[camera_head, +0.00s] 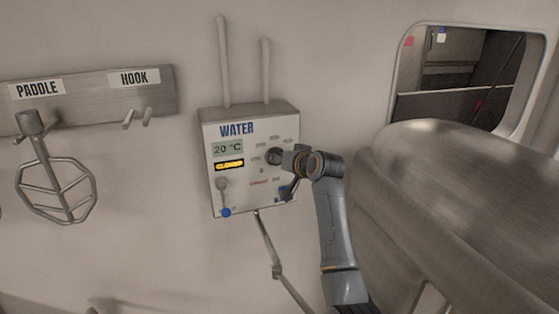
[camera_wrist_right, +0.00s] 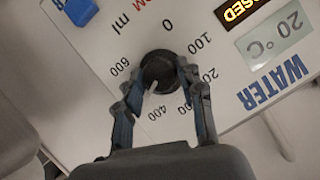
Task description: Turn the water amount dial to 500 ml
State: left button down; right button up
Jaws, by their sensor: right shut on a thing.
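The white water panel (camera_head: 240,185) hangs on the wall in the head view. Its dark round water amount dial (camera_wrist_right: 158,68) is in the upper middle of the wrist view, ringed by printed ml numbers. I can read 0, 100, 200, 400 and 600 there; the 500 mark is hidden by a finger. A small pale mark shows at the dial's lower edge, but I cannot tell exactly which number it points to. My right gripper (camera_head: 283,158) is shut on the dial, with one finger on each side (camera_wrist_right: 161,72). My left gripper is not in view.
The panel shows a 20 °C display (camera_head: 228,148), a lit CLOSED display (camera_head: 230,165) and a blue-tipped lever (camera_head: 225,211). A paddle (camera_head: 57,190) hangs on a rack (camera_head: 90,92) at left. A large metal machine (camera_head: 460,180) stands close at right.

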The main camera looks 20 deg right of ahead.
jog(key=shift+d+r+m+t+y, duration=0.15)
jog(key=shift+m+y, duration=0.35)
jog(key=shift+m, duration=0.25)
jog(key=shift+r+m+t+y, duration=0.15)
jog(key=shift+m+y, duration=0.35)
jog(key=shift+m, duration=0.25)
jog(key=shift+f, duration=0.1)
jog(key=o, duration=1)
jog(key=shift+c, duration=0.2)
jog(key=shift+o, duration=0.9)
jog(key=shift+w+f, duration=0.2)
jog(key=shift+f, duration=0.05)
jog(key=v, duration=1.2)
